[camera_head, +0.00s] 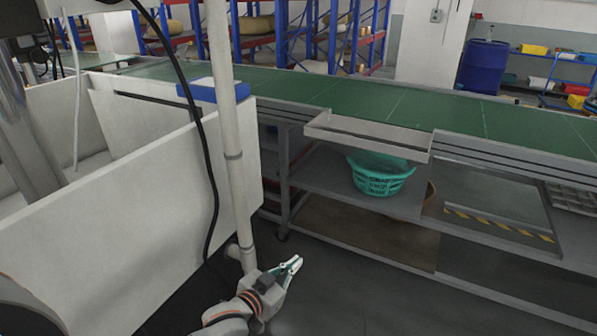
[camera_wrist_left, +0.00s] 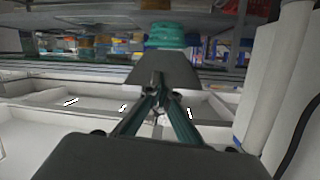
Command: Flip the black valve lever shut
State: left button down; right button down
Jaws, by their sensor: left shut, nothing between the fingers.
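My left gripper (camera_head: 293,264) is low in the head view, just right of the foot of a pale vertical pipe (camera_head: 238,170). Its fingers are together, with nothing between them. In the left wrist view the fingers (camera_wrist_left: 158,88) converge at the middle, also empty. I cannot make out the black valve lever in either view; my left wrist covers part of the area at the pipe's foot. My right gripper is out of view.
White tank walls (camera_head: 110,215) fill the left side. A black cable (camera_head: 212,185) hangs beside the pipe. A green conveyor (camera_head: 400,105) runs behind, with a grey tray (camera_head: 368,135) at its edge and a teal basket (camera_head: 380,178) on the shelf below. Dark floor (camera_head: 350,295) right of my gripper is clear.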

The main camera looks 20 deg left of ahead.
pick_arm(q)
jog(key=s+d+f+g, duration=0.1)
jog(key=s+f+g, duration=0.1)
jog(key=s+f, duration=0.5)
jog(key=s+d+f+g, duration=0.1)
jog(key=s+f, duration=0.6)
jog(key=s, duration=0.8)
jog(key=shift+d+f+g, duration=0.15)
jog(key=shift+d+g, duration=0.25)
jog(key=shift+g, duration=0.1)
jog(key=shift+w, duration=0.1)
